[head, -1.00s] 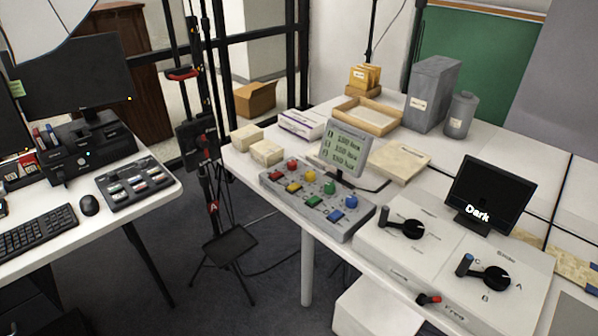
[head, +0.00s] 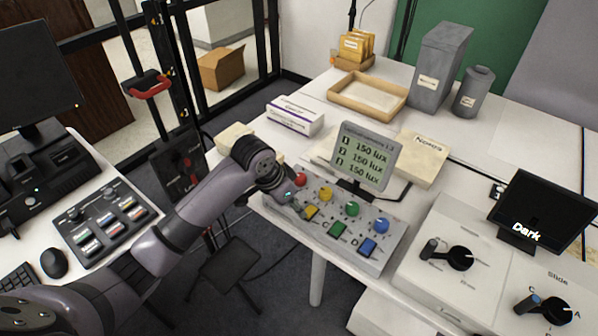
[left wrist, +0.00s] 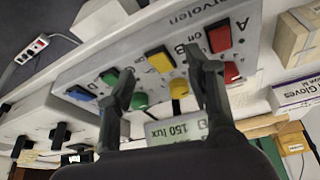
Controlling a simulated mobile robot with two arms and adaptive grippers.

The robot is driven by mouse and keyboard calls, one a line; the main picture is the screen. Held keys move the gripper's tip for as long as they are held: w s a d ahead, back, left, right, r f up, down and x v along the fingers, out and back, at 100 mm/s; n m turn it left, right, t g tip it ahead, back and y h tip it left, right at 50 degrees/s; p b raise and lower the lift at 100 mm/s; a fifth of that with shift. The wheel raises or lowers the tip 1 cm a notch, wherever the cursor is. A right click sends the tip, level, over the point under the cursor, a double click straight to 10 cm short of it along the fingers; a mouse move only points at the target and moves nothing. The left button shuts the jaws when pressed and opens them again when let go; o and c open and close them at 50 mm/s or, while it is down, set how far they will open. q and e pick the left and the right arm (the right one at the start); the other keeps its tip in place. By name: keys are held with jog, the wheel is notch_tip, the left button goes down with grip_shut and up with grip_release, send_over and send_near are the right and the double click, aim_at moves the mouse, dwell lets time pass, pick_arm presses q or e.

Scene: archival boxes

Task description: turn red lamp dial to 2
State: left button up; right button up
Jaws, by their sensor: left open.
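The grey lamp panel (head: 375,262) carries a row of coloured round dials and a row of square buttons. Its red dial (head: 300,180) shows just beside the end of my left arm. My left gripper (head: 287,194) is at the red end of the panel, largely hidden by my own wrist. In the left wrist view, its fingers (left wrist: 158,62) are spread and empty, with the yellow button (left wrist: 158,60) seen between them. The red button (left wrist: 219,38) and red dial (left wrist: 232,72) show past the right-hand finger. The lamp display (head: 364,157) reads 150 lux on all three lines.
A cream box (head: 419,160) and the display stand lie behind the panel. Two white units with black dials (head: 459,257) and a dark screen (head: 543,212) stand to the right. A glove box (head: 295,115) and wooden tray (head: 367,97) sit further back.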

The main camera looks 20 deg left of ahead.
pick_arm(q)
send_near(300, 176)
jog(key=x, duration=0.8)
jog(key=shift+d+f+p, duration=0.15)
jog(key=shift+f+p, duration=0.2)
jog(key=shift+f, duration=0.05)
jog(key=c, duration=1.1)
